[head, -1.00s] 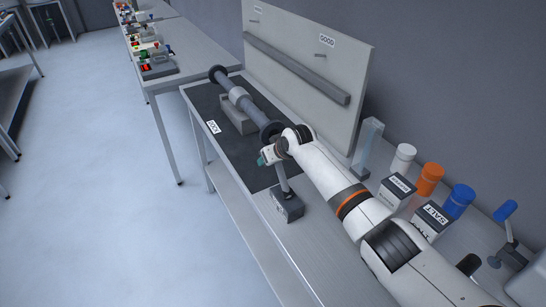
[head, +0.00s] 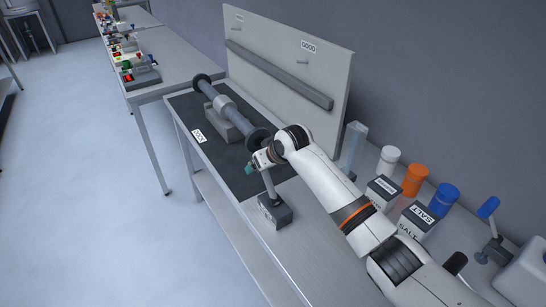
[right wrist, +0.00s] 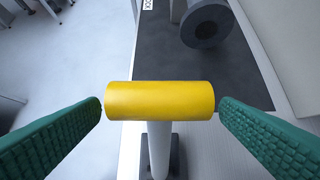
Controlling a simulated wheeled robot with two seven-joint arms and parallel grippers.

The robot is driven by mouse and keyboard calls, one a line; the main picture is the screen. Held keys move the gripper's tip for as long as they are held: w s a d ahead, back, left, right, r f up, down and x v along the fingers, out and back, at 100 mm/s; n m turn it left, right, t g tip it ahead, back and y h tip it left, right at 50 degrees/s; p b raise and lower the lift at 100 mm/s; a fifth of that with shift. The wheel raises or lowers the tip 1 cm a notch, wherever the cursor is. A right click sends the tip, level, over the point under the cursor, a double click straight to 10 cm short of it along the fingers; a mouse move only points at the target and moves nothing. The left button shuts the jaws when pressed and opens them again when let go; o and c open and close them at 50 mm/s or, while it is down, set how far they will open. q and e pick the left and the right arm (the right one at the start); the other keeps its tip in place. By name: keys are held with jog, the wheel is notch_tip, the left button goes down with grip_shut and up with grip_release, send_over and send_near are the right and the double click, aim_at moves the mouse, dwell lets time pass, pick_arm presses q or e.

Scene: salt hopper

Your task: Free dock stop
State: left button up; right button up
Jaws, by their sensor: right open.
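A short post (head: 270,186) rises from a grey block (head: 275,212) on the bench's front part and leans slightly. In the right wrist view a yellow cylindrical grip (right wrist: 160,100) lies crosswise on top of a pale post (right wrist: 159,145). My right gripper (right wrist: 161,104) is open, with a green finger at each end of the yellow grip. The fingertips are very close to its ends; I cannot tell if they touch. In the head view my right gripper (head: 256,166) is over the post top and hides the grip. My left gripper is not in view.
A grey roller with end discs (head: 222,103) rests on a support on the dark mat (head: 190,108), just beyond the gripper. An upright board (head: 290,65) stands behind. White, orange and blue-capped containers (head: 414,180) stand right of my arm.

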jog(key=v, duration=0.6)
jog(key=shift+s+b, duration=0.2)
jog(key=shift+b, duration=0.2)
jog(key=shift+d+r, duration=0.15)
